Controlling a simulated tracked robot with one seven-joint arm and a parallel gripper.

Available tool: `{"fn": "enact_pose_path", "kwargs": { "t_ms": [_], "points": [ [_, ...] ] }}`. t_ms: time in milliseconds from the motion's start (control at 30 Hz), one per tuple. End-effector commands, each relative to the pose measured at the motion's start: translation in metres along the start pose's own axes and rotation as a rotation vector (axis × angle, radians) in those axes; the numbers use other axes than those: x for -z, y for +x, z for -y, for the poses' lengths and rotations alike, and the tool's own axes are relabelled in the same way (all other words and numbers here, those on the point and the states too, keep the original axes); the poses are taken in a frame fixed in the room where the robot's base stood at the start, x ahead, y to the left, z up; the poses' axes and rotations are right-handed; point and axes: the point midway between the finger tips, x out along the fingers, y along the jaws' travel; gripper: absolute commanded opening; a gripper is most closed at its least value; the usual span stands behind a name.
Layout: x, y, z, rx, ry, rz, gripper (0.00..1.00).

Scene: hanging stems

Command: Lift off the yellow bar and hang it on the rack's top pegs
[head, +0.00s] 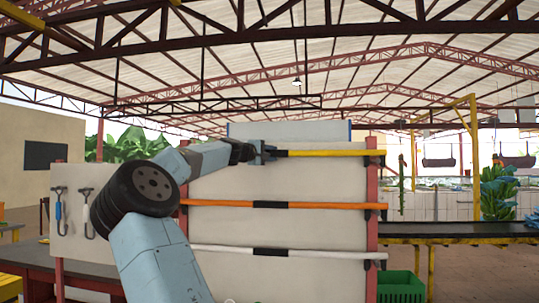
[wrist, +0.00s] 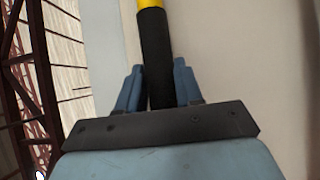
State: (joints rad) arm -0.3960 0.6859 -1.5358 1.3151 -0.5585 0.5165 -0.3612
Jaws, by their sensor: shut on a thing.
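The yellow bar (head: 325,153) runs level across the top of the rack, its right end at the red right post (head: 371,185). My gripper (head: 266,152) is shut on the bar's black middle grip; my arm hides the bar's left part. In the wrist view the black grip (wrist: 155,55) passes between the two blue fingers of my gripper (wrist: 158,82), with a yellow part beyond it. The right end is level with the top right peg (head: 382,153); I cannot tell whether it rests on it. The left peg is hidden.
An orange bar (head: 320,206) hangs below on the rack, and a white bar (head: 325,253) lower still. The pale panel (head: 320,180) stands close behind the bars. Two hand tools hang at left. A green crate (head: 402,288) stands at the lower right.

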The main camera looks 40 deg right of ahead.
Motion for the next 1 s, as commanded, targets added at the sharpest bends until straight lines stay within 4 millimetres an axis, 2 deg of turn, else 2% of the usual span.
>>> {"fn": "enact_pose_path", "kwargs": {
  "t_ms": [400, 433, 700, 1000],
  "points": [
    [0.0, -0.0002, 0.0059, -0.001, 0.001, -0.001, 0.0],
    [-0.0001, -0.0002, 0.0056, -0.001, 0.001, -0.001, 0.38],
    [-0.0001, -0.0002, 0.0057, -0.001, 0.001, -0.001, 0.64],
    [0.0003, -0.0013, 0.0066, 0.001, 0.001, -0.001, 0.65]
  ]
}}
